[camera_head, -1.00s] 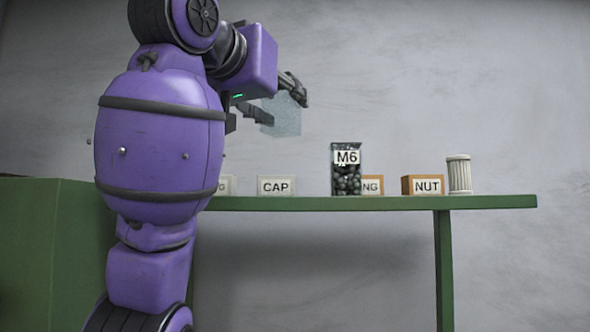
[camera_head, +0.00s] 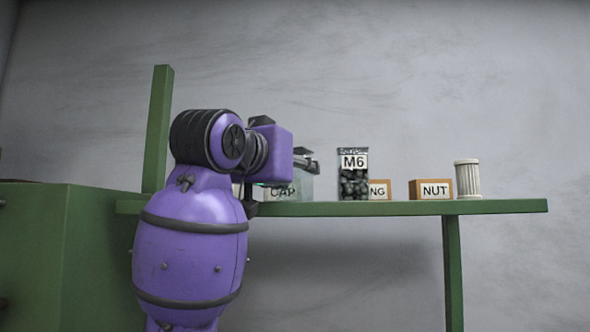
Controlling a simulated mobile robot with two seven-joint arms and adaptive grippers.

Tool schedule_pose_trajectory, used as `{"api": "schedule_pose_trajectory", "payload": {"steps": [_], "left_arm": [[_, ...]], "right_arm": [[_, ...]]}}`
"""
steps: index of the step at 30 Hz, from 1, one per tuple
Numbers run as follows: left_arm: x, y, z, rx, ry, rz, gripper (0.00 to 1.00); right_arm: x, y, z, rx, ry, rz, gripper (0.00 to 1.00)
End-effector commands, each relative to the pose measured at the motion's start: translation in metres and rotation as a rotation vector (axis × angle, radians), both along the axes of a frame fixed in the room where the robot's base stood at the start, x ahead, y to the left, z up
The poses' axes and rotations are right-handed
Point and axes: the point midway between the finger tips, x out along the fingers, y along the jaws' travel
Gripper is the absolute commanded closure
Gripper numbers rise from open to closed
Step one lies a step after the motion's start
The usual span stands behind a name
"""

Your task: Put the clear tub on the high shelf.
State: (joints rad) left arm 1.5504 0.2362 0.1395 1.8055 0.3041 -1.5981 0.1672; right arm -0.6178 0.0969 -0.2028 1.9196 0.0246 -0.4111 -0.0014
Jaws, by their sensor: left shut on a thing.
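The clear tub (camera_head: 301,187) is a see-through greyish box at the high shelf, in front of the CAP label, which shows through it. My left gripper (camera_head: 306,162) is shut on the tub near its top. My purple left arm hides part of the tub's left side. The tub's base is at about the level of the top of the green high shelf (camera_head: 400,208); I cannot tell whether it touches. My right gripper is not in view.
On the shelf, right of the tub, stand an M6 jar (camera_head: 353,185) of dark pieces, a partly hidden box (camera_head: 380,190), a NUT box (camera_head: 431,189) and a ribbed white cylinder (camera_head: 467,179). A green cabinet (camera_head: 70,250) stands at left. The shelf's right end is bare.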

Motion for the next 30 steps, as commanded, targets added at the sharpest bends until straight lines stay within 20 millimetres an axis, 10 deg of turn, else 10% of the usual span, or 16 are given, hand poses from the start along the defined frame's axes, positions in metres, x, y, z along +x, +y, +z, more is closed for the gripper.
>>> {"api": "schedule_pose_trajectory", "payload": {"steps": [7,8,12,23,30], "left_arm": [[0.0,0.0,-0.003,0.0,-0.003,0.001,0.97],[0.0,0.0,-0.004,0.0,0.0,0.001,0.54],[0.0,0.0,-0.004,0.0,0.001,0.001,0.38],[0.0,0.0,0.0,0.0,0.001,0.0,0.38],[-0.035,0.016,0.001,-0.001,-0.004,0.002,0.38]], "right_arm": [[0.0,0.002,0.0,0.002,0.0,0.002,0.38],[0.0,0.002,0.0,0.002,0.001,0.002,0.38],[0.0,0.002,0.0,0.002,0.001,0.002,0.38],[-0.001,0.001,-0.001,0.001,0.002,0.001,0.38],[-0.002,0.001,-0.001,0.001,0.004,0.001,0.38]]}}
